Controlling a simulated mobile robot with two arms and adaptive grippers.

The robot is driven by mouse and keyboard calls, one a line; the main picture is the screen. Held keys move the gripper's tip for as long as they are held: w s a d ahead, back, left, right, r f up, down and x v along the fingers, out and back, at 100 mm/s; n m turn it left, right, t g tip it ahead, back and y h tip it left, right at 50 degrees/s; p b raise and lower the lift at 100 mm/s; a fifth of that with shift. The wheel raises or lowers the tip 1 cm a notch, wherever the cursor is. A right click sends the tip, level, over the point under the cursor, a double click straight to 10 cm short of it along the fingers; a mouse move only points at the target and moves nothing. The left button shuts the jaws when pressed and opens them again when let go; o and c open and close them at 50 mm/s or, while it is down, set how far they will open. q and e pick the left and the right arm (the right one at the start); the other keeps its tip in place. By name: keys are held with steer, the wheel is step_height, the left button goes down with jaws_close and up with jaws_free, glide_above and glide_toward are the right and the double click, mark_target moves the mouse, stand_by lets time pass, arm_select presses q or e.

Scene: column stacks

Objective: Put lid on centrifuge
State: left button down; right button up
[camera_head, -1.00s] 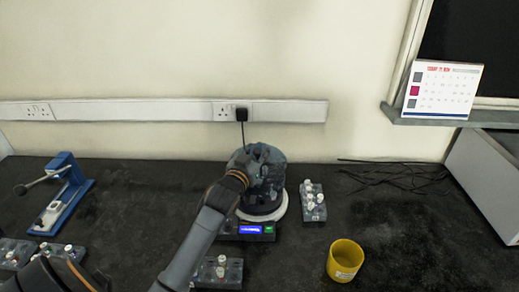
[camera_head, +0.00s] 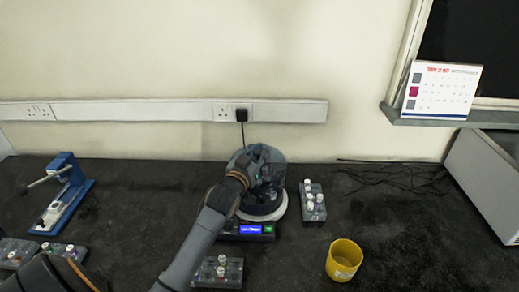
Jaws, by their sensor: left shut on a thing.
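The centrifuge (camera_head: 246,230) stands near the middle of the dark bench, with a white round rim and a lit blue and green display at its front. A clear, dark-tinted domed lid (camera_head: 275,160) is over it. My left gripper (camera_head: 258,165) is shut on the lid and covers much of it. The lid is at the bowl, but I cannot tell whether it is fully seated. My right gripper is not in view.
A tube rack (camera_head: 313,203) stands close to the right of the centrifuge, another rack (camera_head: 232,272) in front. A yellow cup (camera_head: 344,260) is at front right. A blue press (camera_head: 63,197) stands at left. Cables (camera_head: 390,175) lie at the back right.

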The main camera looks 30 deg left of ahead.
arm_select(q)
steer(key=shift+f, duration=0.4)
stand_by(0.5)
steer(key=shift+f+b, duration=0.4)
steer(key=shift+f, duration=0.05)
stand_by(0.3)
steer(key=shift+f+b, duration=0.45)
steer(key=shift+f, duration=0.3)
steer(key=shift+f+b, duration=1.3)
steer(key=shift+f, duration=0.9)
steer(key=c, duration=1)
jaws_free()
